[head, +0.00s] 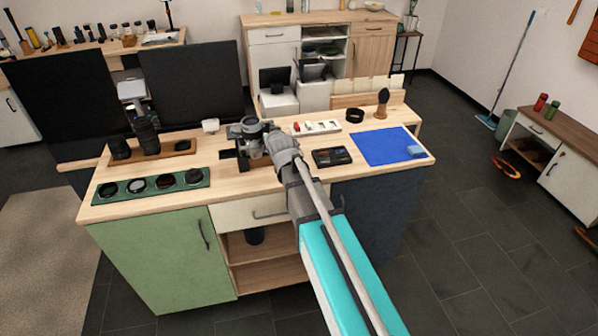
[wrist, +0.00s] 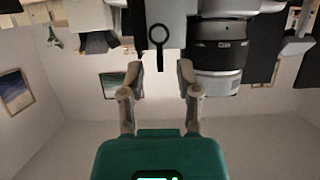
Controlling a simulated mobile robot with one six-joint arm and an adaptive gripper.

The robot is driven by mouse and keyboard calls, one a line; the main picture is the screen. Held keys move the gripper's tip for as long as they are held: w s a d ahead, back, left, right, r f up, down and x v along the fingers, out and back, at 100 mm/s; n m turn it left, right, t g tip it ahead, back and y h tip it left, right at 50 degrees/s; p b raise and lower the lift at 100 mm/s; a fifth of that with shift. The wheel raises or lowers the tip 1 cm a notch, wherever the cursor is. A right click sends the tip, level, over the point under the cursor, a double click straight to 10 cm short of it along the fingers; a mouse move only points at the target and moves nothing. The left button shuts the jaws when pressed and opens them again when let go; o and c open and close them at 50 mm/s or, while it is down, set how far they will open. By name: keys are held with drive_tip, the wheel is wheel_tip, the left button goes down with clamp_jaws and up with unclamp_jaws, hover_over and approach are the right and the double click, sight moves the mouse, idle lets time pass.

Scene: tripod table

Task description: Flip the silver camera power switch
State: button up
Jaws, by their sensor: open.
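The silver camera (head: 251,129) stands near the middle of the bench, on or by a wooden block. My gripper (head: 276,136) is right at its near right side in the head view and hides part of it. In the wrist view, which appears upside down, the silver camera body (wrist: 172,27) and its black-and-silver lens (wrist: 216,56) fill the top. My gripper (wrist: 160,72) is open there, its two fingers apart with nothing held between them. A black ring-ended part (wrist: 158,46) shows against the silver body, between the fingertips. I cannot tell whether it is the power switch.
A green tray (head: 152,187) with several round lens items lies left. A wooden tray (head: 170,150) holds black lenses behind it. A dark box (head: 331,157), a blue mat (head: 385,146) and a white tray (head: 316,127) lie right. Dark panels (head: 192,84) stand behind left.

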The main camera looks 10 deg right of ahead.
drive_tip(key=shift+d+m+y, duration=0.25)
drive_tip(key=shift+m+y, duration=0.15)
drive_tip(key=shift+m, duration=0.2)
drive_tip(key=s+d+r+g+p, duration=0.1)
drive_tip(key=s+g+p, duration=0.5)
drive_tip(key=s, duration=0.9)
drive_tip(key=s+d+r+n+g+p, duration=0.1)
drive_tip(key=s+g+p, duration=0.6)
drive_tip(key=s, duration=0.7)
drive_tip(key=shift+s+d+r+h+p, duration=0.35)
drive_tip(key=shift+d+r+p, duration=0.35)
drive_tip(key=shift+r+p, duration=0.4)
